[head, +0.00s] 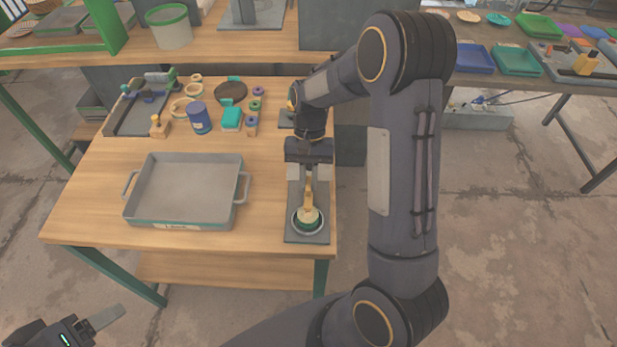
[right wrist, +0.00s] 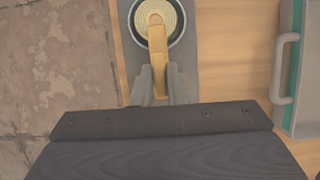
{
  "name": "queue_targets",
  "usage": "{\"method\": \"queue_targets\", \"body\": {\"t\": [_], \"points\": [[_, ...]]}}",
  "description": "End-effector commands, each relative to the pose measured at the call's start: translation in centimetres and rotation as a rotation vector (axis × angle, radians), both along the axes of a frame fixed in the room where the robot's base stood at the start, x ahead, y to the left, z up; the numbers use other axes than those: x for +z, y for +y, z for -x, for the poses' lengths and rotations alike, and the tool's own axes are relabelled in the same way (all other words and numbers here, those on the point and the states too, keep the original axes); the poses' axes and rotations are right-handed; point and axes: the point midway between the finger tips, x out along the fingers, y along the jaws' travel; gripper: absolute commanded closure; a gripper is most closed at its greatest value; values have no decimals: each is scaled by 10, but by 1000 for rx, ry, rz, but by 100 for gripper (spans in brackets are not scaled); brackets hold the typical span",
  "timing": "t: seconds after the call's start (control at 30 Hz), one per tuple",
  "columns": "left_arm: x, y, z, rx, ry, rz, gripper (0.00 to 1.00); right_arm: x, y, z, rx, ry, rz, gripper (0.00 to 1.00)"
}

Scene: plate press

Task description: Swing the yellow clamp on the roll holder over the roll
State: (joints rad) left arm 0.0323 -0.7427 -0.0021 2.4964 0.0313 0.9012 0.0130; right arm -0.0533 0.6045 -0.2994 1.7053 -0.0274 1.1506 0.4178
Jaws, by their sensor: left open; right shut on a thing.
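The yellow clamp (head: 309,197) is a narrow bar on the roll holder (head: 293,237), a grey plate at the table's front right corner. The cream roll (head: 312,222) sits in a round dark cup with a pale rim. In the right wrist view the clamp (right wrist: 158,55) reaches over the roll (right wrist: 172,18), its rounded tip near the roll's middle. Whether it presses on the roll I cannot tell. My right gripper (right wrist: 159,82) is shut on the clamp's near part, one finger each side; the head view also shows it (head: 308,182). My left gripper (head: 100,325) is open and empty, low at the left.
A grey tray (head: 185,158) with side handles stands left of the holder; its handle (right wrist: 280,70) shows in the right wrist view. A blue can (head: 199,118), rings and small teal parts lie behind. Bare wood lies between tray and holder.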

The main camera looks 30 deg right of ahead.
Motion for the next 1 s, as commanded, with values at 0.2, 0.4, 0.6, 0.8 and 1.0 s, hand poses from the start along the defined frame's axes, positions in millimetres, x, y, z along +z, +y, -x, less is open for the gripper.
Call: {"method": "queue_targets", "body": {"t": [0.2, 0.4, 0.6, 0.8, 1.0], "points": [[0, 0, 0, 0, 0, 0, 32, 1, -1, -1, -4, -4, 1, 77], [0, 0, 0, 0, 0, 0, 32, 1, 0, -1, -2, -2, 0, 65], [0, 0, 0, 0, 0, 0, 32, 2, -1, -1, 0, -2, 0, 65], [-2, 0, 0, 0, 0, 0, 32, 26, -6, -10, -1, -7, 1, 65], [-4, 0, 0, 0, 0, 0, 32, 57, -13, -22, -2, -7, 0, 65]]}}
